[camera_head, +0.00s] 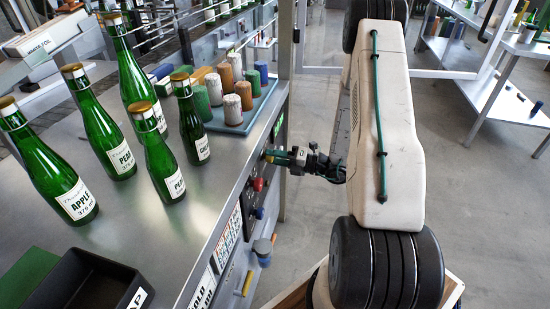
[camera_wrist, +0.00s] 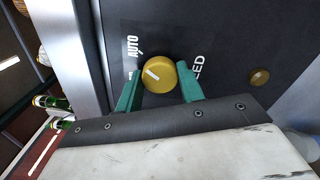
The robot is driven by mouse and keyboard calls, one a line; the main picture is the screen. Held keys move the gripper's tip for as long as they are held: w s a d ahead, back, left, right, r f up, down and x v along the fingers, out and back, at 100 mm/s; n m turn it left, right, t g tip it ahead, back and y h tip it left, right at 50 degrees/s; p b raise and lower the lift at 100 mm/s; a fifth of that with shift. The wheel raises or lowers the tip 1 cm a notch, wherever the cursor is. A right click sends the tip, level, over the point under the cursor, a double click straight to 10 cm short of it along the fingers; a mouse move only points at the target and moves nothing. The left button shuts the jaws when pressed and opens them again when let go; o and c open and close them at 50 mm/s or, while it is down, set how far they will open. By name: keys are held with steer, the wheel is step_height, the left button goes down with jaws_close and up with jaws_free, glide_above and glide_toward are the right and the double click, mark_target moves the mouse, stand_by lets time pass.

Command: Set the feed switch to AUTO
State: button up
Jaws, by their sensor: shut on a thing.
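The feed switch is a round yellow knob (camera_wrist: 160,82) with a white pointer line, on a dark panel (camera_wrist: 225,30) in the wrist view. The green fingers of my gripper (camera_wrist: 159,76) are on either side of it, shut on the knob. The pointer line slants to the upper left. The word AUTO (camera_wrist: 132,45) stands above and left of the knob; another label to the left is mostly hidden by a finger. Lettering ending in "ED" (camera_wrist: 198,66) is at the right. In the head view my gripper (camera_head: 276,156) reaches the bench's front panel; the knob is hidden there.
A red button (camera_head: 258,184) and other controls sit lower on the same panel. Several green bottles (camera_head: 108,135), a blue tray (camera_head: 262,109) of capsules and a black bin (camera_head: 75,285) stand on the steel bench. The floor right of the arm is open.

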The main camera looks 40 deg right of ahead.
stand_by(0.4)
steer(key=o, duration=1)
steer(key=v, duration=0.7)
steer(key=shift+s+d, duration=0.25)
steer(key=shift+s, duration=0.1)
